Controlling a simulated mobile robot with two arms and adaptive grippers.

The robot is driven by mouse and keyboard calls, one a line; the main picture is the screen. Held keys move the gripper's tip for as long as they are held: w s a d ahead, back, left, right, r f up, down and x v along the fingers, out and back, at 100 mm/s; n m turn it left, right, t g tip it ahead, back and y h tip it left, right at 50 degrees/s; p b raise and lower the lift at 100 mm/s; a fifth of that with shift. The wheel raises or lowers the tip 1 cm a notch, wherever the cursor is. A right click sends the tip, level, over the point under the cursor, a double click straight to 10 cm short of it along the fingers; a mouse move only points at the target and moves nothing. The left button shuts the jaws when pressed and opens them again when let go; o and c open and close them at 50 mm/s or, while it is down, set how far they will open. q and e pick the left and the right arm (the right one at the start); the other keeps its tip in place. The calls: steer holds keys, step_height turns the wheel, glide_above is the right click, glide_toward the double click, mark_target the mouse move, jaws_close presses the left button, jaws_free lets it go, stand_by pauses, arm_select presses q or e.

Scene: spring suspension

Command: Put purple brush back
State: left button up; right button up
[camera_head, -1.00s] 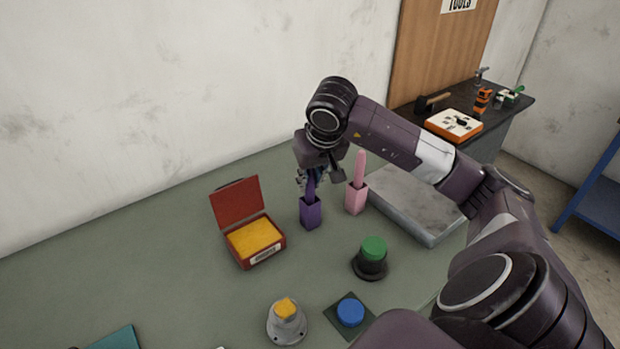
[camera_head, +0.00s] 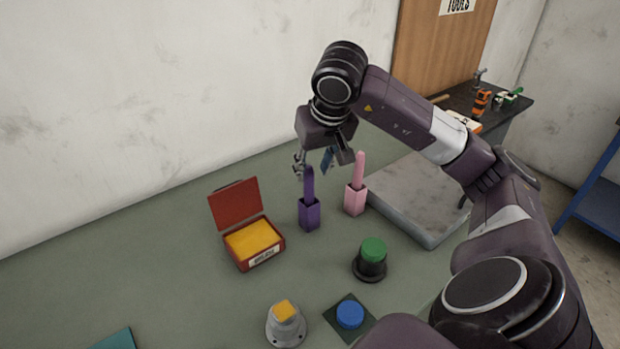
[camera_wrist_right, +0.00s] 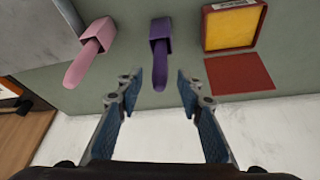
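The purple brush (camera_head: 309,184) stands upright in its purple holder (camera_head: 310,216) on the green table in the head view. In the right wrist view the purple brush (camera_wrist_right: 160,72) shows in its purple holder (camera_wrist_right: 161,29), beyond the fingertips. My right gripper (camera_head: 314,170) is open and empty, just above and behind the brush's top. My left gripper is not in view.
A pink brush in a pink holder (camera_head: 355,200) stands close on the right. An open red box with yellow filling (camera_head: 253,242) is on the left. A green-topped black piece (camera_head: 371,258), blue button (camera_head: 350,313) and grey metal slab (camera_head: 425,215) are nearby.

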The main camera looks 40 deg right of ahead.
steer(key=shift+v, duration=2.8)
